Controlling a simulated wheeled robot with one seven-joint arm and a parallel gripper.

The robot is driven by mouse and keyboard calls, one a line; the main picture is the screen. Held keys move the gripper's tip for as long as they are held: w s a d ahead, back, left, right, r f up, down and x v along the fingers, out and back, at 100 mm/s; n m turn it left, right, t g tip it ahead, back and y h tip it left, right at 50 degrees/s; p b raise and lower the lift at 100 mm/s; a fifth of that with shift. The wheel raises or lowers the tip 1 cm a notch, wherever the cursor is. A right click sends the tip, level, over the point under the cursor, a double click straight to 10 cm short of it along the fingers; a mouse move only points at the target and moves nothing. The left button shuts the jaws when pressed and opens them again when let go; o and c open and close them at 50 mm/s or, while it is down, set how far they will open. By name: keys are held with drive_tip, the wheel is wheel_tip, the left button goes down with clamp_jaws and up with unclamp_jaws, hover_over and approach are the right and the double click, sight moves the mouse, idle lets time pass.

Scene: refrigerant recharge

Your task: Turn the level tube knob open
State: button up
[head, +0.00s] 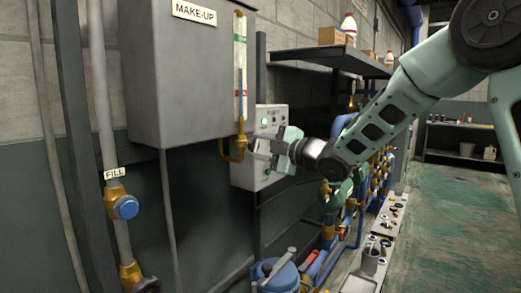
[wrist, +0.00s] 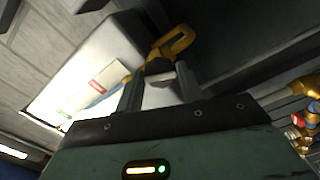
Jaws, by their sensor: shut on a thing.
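The level tube (head: 240,70) is a clear upright gauge with blue liquid on the right face of the grey MAKE-UP tank (head: 180,85). A brass pipe (head: 236,156) bends below it. My gripper (head: 262,143) is at the tube's lower end, beside this pipe. The tube's scale (wrist: 100,85) shows at left there. The knob is mostly hidden by my gripper in the head view; its turn angle cannot be told.
A grey control box (head: 268,172) with a green light sits just behind my gripper. A shelf (head: 330,59) with bottles and boxes is above right. A FILL valve (head: 124,207) is at left. Blue piping crowds below right; the green floor (head: 455,220) is clear.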

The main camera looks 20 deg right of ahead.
drive_tip(key=shift+d+f+n+b, duration=0.15)
drive_tip(key=shift+f+n+b, duration=0.25)
drive_tip(key=shift+b, duration=0.65)
drive_tip(key=n+b, duration=0.2)
drive_tip(key=b, duration=0.2)
drive_tip(key=shift+n, duration=0.3)
drive_tip(key=o, duration=0.7)
drive_tip(key=shift+r, duration=0.15)
drive_tip(key=shift+o, duration=1.3)
drive_tip(key=shift+r, duration=0.2)
drive_tip(key=v, duration=0.7)
drive_tip(key=shift+b, duration=0.45)
